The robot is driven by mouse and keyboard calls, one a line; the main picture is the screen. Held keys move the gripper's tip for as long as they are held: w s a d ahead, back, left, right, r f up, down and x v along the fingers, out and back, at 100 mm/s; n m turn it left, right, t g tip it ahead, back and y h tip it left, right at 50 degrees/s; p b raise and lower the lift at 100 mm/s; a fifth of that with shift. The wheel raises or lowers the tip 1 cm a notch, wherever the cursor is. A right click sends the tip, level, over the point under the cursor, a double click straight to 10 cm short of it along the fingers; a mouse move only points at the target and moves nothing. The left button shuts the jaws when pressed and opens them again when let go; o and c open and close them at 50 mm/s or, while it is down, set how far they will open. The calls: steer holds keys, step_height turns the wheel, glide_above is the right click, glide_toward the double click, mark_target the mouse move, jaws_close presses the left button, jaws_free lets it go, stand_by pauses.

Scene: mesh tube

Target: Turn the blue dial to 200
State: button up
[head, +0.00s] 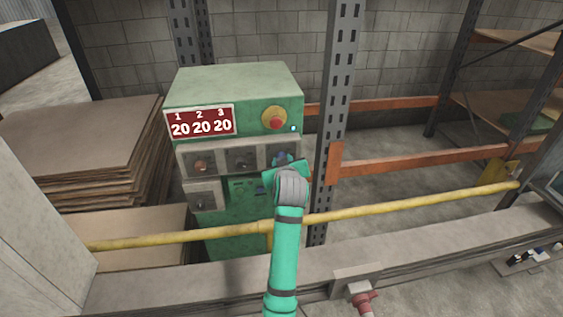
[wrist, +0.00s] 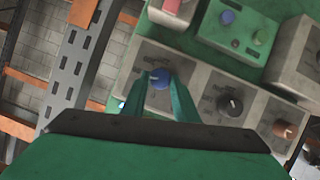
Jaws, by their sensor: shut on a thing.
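The blue dial (wrist: 159,79) sits on a grey square panel, the rightmost of the upper row on a green machine. In the wrist view my gripper (wrist: 160,84) has its two green fingers on either side of the dial, shut on it. In the head view my gripper (head: 284,168) reaches the machine's right side, and only a bit of the blue dial (head: 281,158) shows behind it. The red display (head: 200,122) reads 20, 20, 20 under the numbers 1, 2, 3. The dial's own scale marks are too small to read.
A black dial (head: 243,160) and an orange-brown dial (head: 201,166) sit left of the blue one. A red button on yellow (head: 273,118) is above. A yellow rail (head: 400,208) crosses in front of the machine, and a grey post (head: 336,100) stands close at its right.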

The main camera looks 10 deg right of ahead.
steer(key=shift+d+f+m+y, duration=0.2)
steer(key=shift+m+y, duration=1)
steer(key=shift+m, duration=0.55)
steer(key=shift+d+f+m+y, duration=0.1)
steer(key=shift+d+m+y, duration=0.1)
steer(key=shift+m+y, duration=1.3)
steer(key=shift+m+t, duration=0.3)
steer(key=shift+m, duration=0.05)
steer(key=o, duration=1)
steer(key=shift+a, duration=0.1)
steer(key=shift+o, duration=0.3)
steer(key=shift+r, duration=0.1)
